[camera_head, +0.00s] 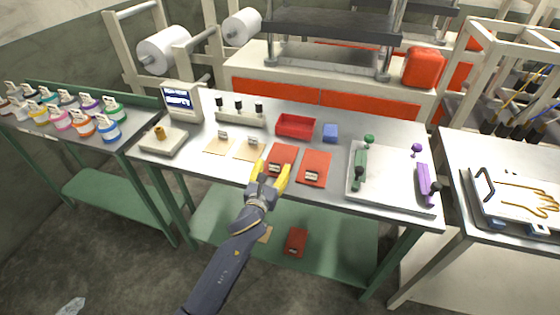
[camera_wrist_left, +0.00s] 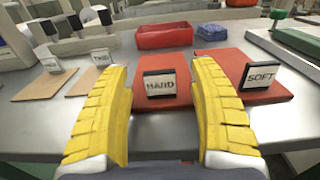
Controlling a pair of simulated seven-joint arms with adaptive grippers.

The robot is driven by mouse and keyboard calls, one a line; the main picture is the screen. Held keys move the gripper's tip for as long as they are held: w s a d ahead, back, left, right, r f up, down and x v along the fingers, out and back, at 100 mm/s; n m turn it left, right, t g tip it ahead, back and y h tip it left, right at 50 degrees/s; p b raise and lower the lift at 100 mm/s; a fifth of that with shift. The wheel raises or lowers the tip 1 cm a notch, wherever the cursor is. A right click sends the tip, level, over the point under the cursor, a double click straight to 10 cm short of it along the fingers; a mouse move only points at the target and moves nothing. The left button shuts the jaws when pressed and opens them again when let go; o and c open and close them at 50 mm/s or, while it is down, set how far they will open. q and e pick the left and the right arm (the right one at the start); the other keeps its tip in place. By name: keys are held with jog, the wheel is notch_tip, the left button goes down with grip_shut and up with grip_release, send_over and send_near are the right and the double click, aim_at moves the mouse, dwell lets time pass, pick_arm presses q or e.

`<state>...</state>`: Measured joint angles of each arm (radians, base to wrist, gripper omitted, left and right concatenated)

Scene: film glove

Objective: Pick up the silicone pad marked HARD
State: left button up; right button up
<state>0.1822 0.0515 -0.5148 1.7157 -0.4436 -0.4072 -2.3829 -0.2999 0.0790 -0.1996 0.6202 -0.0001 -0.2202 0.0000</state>
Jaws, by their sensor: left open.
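The red silicone pad marked HARD (camera_head: 283,155) lies flat on the steel table in front of the red tray. Its small upright label reads HARD in the left wrist view (camera_wrist_left: 160,86). A second red pad marked SOFT (camera_head: 315,168) lies just right of it; its label also shows in the left wrist view (camera_wrist_left: 260,75). My left gripper (camera_head: 273,174) is open and empty, with yellow fingers. In the left wrist view the fingers (camera_wrist_left: 165,115) stand on either side of the HARD label, nearer the camera. Contact with the pad cannot be told. No right gripper shows.
Two tan pads with labels (camera_head: 219,145) lie to the left. A pale board (camera_head: 376,192) with green and purple handled tools lies to the right.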

pick_arm(q)
jog(key=shift+x, duration=0.9)
grip_shut()
jog(key=shift+r, duration=0.1)
